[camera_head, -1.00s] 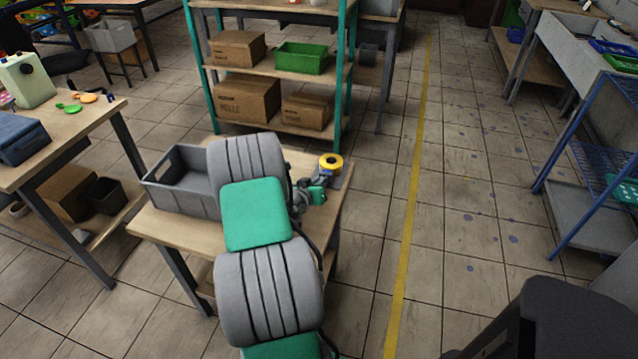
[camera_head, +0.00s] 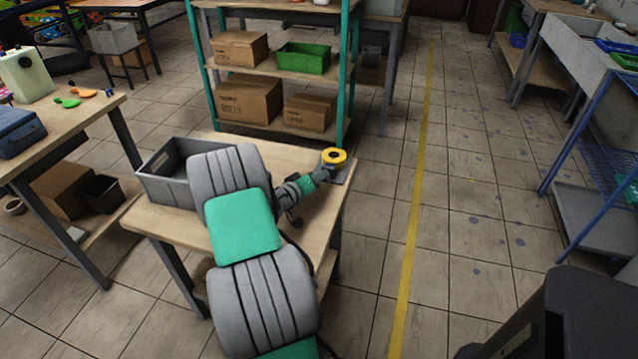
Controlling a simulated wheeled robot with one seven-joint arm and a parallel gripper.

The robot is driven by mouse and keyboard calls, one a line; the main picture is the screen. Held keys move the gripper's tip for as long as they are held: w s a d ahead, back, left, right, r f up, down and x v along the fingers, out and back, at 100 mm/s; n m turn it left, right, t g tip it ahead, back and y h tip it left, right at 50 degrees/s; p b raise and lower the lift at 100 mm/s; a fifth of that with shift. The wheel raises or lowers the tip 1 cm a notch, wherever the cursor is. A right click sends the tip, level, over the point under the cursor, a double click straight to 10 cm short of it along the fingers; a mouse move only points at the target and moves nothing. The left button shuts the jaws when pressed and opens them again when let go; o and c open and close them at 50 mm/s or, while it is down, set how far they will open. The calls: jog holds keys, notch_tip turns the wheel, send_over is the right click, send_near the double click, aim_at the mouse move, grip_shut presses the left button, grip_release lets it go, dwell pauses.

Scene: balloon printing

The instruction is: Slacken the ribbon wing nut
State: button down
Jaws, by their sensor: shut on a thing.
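A yellow ribbon roll (camera_head: 334,157) sits on a small dark stand (camera_head: 342,174) at the far right corner of the wooden table. The nut itself is too small and too covered by the gripper to make out. My arm hides the middle of the table.
A grey open crate (camera_head: 165,175) stands at the left of the table (camera_head: 160,224), beside my arm. A shelf rack (camera_head: 274,62) with cardboard boxes and a green bin (camera_head: 303,57) stands behind. The floor to the right is clear along a yellow line (camera_head: 414,200).

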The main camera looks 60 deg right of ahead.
jog(key=shift+w+n+b, duration=0.1)
jog(key=shift+n+b, duration=0.3)
jog(key=shift+n, duration=0.1)
jog(key=shift+d+g, duration=0.1)
jog(key=shift+g, duration=0.2)
jog(key=c, duration=1.7)
grip_release()
jog(key=shift+d, duration=0.1)
jog(key=shift+o, duration=1.2)
jog(key=shift+f, duration=0.1)
jog(key=shift+a, duration=0.2)
jog(key=v, duration=0.7)
jog(key=shift+a, duration=0.35)
